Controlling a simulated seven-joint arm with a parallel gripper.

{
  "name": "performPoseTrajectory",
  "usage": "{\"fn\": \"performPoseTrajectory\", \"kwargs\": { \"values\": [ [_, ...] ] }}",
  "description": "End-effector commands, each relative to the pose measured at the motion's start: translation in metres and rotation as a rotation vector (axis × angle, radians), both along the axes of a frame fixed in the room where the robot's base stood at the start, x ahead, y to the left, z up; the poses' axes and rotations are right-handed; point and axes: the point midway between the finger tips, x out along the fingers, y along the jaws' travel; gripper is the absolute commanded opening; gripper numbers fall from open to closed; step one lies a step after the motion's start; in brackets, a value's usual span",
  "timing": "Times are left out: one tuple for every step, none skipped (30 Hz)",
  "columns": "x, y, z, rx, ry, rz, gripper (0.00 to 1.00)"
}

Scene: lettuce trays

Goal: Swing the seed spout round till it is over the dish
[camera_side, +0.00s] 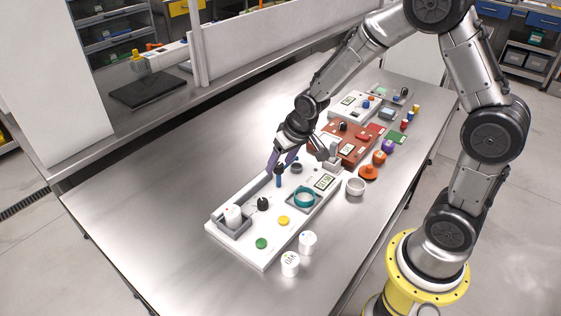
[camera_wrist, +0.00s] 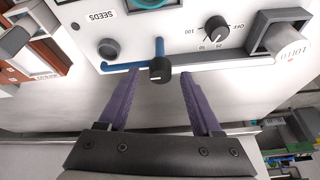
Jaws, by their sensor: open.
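The white seed panel (camera_side: 247,247) lies on the steel bench. A blue part with a dark knob end (camera_side: 279,169), apparently the seed spout, stands at its back edge. In the wrist view the dark knob (camera_wrist: 160,71) sits at the end of a blue bar (camera_wrist: 159,48). A teal ring-shaped dish (camera_side: 304,197) rests in a grey square recess and is partly cut off in the wrist view (camera_wrist: 150,3). My gripper (camera_side: 281,164) is open above the back edge. In the wrist view its purple fingers (camera_wrist: 158,76) stand on either side of the knob, apart from it.
A black dial (camera_side: 263,204) and a white cup in a grey holder (camera_side: 233,215) sit on the panel. White cups (camera_side: 307,242) and a white bowl (camera_side: 356,186) stand in front. A red panel (camera_side: 350,151) lies beyond.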

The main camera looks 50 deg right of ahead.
Motion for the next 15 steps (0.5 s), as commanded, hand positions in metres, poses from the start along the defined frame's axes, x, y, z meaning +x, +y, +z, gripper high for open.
{"fn": "performPoseTrajectory", "kwargs": {
  "values": [
    [0.0006, -0.0002, -0.0027, 0.000, 0.001, 0.000, 0.66],
    [0.0011, -0.0002, -0.0033, 0.000, 0.001, 0.000, 0.66],
    [0.0013, -0.0002, -0.0040, 0.000, 0.001, 0.000, 0.66],
    [0.0016, -0.0002, -0.0043, 0.000, 0.000, 0.000, 0.66],
    [0.0017, -0.0002, -0.0044, 0.000, 0.000, 0.000, 0.66],
    [0.0017, -0.0003, -0.0045, 0.000, 0.000, 0.000, 0.66],
    [0.0017, -0.0002, -0.0044, 0.000, 0.000, 0.000, 0.66],
    [0.0017, -0.0002, -0.0044, 0.000, 0.000, 0.000, 0.66],
    [0.0017, -0.0001, -0.0043, 0.000, 0.000, 0.000, 0.66],
    [0.0018, -0.0002, -0.0042, 0.000, 0.000, 0.000, 0.66],
    [0.0016, -0.0001, -0.0042, 0.000, 0.000, 0.000, 0.64],
    [0.0016, -0.0001, -0.0042, 0.000, 0.000, 0.000, 0.57],
    [0.0017, -0.0002, -0.0041, 0.000, 0.000, 0.000, 0.51],
    [0.0017, -0.0002, -0.0041, 0.000, 0.000, 0.000, 0.46],
    [0.0017, -0.0002, -0.0041, 0.000, 0.000, 0.000, 0.39]
  ]
}}
